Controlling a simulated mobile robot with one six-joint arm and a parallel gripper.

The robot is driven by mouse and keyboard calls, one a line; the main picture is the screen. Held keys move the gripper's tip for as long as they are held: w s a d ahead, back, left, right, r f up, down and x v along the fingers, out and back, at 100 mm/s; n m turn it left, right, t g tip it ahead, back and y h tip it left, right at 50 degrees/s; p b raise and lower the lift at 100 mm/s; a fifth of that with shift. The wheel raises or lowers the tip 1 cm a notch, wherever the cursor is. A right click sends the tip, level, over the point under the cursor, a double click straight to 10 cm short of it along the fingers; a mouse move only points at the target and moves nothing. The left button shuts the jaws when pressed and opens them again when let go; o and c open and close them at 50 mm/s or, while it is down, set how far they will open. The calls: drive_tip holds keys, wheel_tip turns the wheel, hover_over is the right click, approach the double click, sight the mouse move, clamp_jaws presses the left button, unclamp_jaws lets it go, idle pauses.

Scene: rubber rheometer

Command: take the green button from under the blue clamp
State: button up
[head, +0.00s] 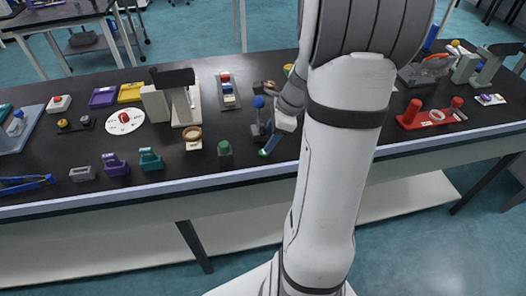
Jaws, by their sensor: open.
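My gripper (266,144) is at the front middle of the black bench, pointing down and left, with its jaws open. It is small in the head view and partly hidden by my arm. A dark upright piece with a blue knob (258,102), which looks like the blue clamp, stands right beside the gripper, overlapping it. I cannot tell whether they touch.
A white-and-black press-like device (180,100) stands behind left. A red fixture (432,114) is at right.

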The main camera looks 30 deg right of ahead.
sight(264, 153)
drive_tip(key=x, duration=0.4)
drive_tip(key=shift+s+d+f, duration=0.15)
drive_tip(key=shift+s+f, duration=0.1)
drive_tip(key=shift+s, duration=0.1)
drive_tip(key=shift+c, duration=0.2)
drive_tip(key=c, duration=1)
drive_tip(key=shift+r, duration=0.1)
